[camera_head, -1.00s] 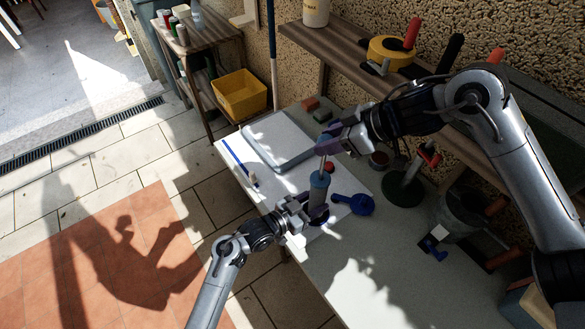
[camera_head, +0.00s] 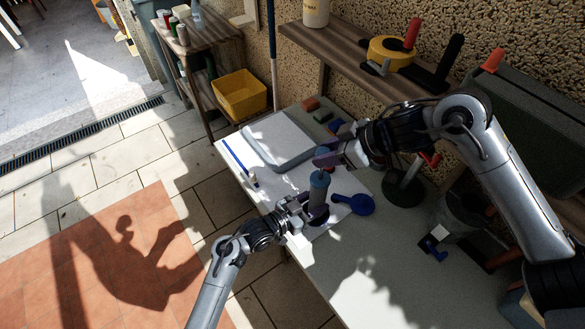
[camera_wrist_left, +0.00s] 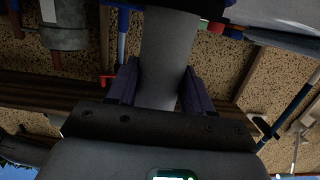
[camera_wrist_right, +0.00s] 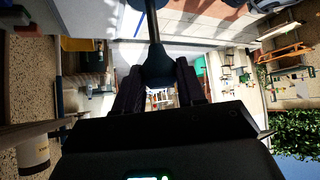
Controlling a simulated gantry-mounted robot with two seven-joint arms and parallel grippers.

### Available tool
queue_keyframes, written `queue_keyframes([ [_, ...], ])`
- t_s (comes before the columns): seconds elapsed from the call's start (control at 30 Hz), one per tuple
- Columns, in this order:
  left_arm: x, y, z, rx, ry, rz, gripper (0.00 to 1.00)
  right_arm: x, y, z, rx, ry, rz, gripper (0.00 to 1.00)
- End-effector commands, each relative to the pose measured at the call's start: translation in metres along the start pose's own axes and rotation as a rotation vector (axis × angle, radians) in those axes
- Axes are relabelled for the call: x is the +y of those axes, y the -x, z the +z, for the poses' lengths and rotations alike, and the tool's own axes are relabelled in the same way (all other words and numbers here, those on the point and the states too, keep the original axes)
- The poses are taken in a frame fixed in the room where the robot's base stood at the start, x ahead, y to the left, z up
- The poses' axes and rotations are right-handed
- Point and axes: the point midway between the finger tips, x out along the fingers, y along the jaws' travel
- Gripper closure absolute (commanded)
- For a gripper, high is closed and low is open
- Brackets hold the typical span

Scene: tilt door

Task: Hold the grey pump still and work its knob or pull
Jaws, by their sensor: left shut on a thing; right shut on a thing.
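The grey pump (camera_head: 318,200) stands upright on the white table, with a blue cap at its top. My left gripper (camera_head: 308,207) is shut around the pump's body; in the left wrist view the grey cylinder (camera_wrist_left: 167,60) sits between its two fingers. My right gripper (camera_head: 324,158) is just above the cap. In the right wrist view it is shut on the dark pull knob (camera_wrist_right: 158,68), and a thin rod (camera_wrist_right: 152,22) runs from the knob toward the pump. In the head view the right fingers hide most of the knob.
A blue round-headed tool (camera_head: 356,204) lies right of the pump. A shelf (camera_head: 350,62) with yellow tape (camera_head: 390,50) runs along the wall.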

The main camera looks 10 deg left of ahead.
Motion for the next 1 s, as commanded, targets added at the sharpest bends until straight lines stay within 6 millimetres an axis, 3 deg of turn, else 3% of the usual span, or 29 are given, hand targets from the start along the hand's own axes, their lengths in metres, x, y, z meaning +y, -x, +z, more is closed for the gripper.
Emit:
queue_keyframes([
  [0.5,0.001,0.000,0.002,-0.004,0.000,0.001,0.79,-0.001,-0.033,0.036,-0.006,-0.002,-0.003,0.87],
  [1.0,0.001,0.000,0.002,-0.003,0.001,0.001,0.79,-0.001,-0.040,0.043,-0.007,-0.002,-0.002,0.87],
])
